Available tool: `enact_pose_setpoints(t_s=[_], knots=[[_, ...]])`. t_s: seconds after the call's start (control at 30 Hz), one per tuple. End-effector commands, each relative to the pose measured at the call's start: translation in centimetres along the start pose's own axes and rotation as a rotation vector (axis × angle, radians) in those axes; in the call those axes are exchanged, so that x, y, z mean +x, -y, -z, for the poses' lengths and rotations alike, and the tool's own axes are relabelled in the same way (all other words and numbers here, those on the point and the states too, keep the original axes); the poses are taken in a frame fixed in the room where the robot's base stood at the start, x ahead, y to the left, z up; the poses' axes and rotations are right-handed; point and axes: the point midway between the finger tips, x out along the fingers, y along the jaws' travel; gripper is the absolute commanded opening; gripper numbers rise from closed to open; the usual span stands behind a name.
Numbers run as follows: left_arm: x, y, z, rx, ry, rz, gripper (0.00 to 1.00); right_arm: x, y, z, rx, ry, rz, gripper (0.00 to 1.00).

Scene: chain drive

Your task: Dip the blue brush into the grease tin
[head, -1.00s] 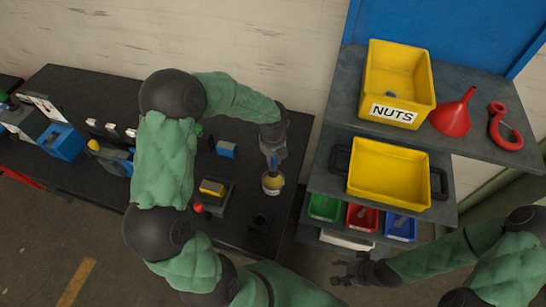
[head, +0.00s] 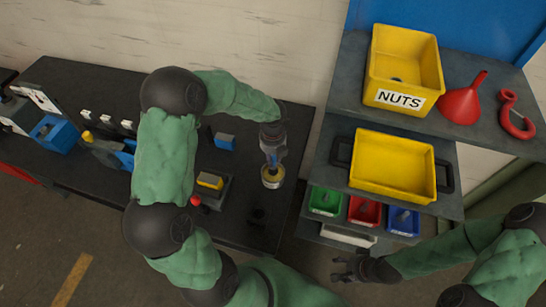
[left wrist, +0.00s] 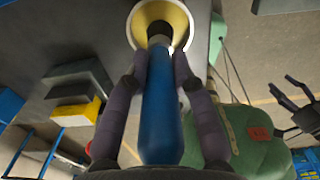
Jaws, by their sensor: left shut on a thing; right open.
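My left gripper (head: 271,153) is shut on the blue brush (left wrist: 160,115), whose handle runs between the two fingers in the left wrist view. The brush points down at the grease tin (head: 272,177), a small round tin with a yellowish inside on the dark bench. In the left wrist view the brush's dark end lies across the opening of the tin (left wrist: 186,40). I cannot tell how deep it reaches or whether it touches the grease. My right gripper (head: 345,268) is open and empty, low in front of the shelves.
A block with a yellow top (head: 210,181) and a blue block (head: 225,142) are on the bench (head: 240,228) left of the tin. A shelf unit at right holds the yellow NUTS bin (head: 399,98), an empty yellow tray (head: 393,165), small coloured bins and a red funnel (head: 462,104).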

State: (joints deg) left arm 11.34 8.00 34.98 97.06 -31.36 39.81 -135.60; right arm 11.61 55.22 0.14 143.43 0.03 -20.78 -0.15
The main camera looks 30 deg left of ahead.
Motion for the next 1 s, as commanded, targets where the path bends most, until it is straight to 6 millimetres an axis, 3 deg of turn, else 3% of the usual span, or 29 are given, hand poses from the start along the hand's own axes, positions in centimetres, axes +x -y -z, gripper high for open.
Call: enact_pose_setpoints(t_s=[1.0], knots=[[0.78,-0.01,0.0,0.0,0.0,0.0,0.0,0.4,-0.14,0.01,0.0,0.0,0.0,0.57]])
